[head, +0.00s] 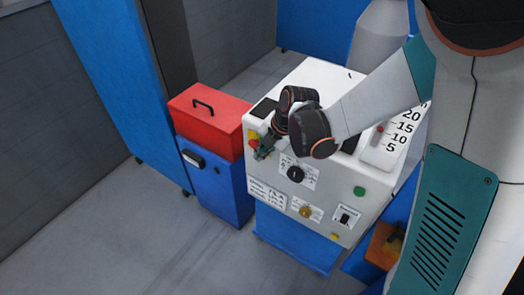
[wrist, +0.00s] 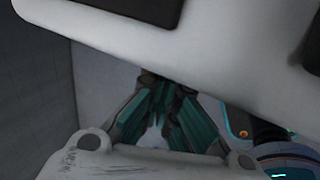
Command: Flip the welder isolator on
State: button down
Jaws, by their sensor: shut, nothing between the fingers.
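The welder is a white cabinet (head: 275,215) with a control panel on its front face, in the middle of the head view. My gripper (head: 262,153) is at the panel's upper left, close to a red and yellow control (head: 253,141) that it partly hides. I cannot tell whether they touch. A black rotary knob (head: 295,174) on a white label and a small black switch (head: 345,218) on a labelled plate are also on the panel. Which one is the isolator is too small to read. In the wrist view my gripper's teal fingers (wrist: 160,118) are shut and empty.
A red toolbox (head: 208,122) sits on a blue cabinet (head: 220,185) left of the welder. The panel also has a green button (head: 359,191) and a yellow knob (head: 305,211). A pale housing edge (wrist: 190,50) crosses the wrist view. Floor at the front left is clear.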

jog(key=shift+s+d+f+b, duration=0.15)
jog(key=shift+f+b, duration=0.65)
jog(key=shift+f, duration=0.05)
dwell(1.0)
jog(key=shift+r, duration=0.1)
jog(key=shift+w+a+r, duration=0.25)
jog(key=shift+w+a, duration=0.2)
jog(key=shift+a, duration=0.15)
dwell(0.4)
jog(key=v, duration=1.2)
jog(key=shift+s, duration=0.15)
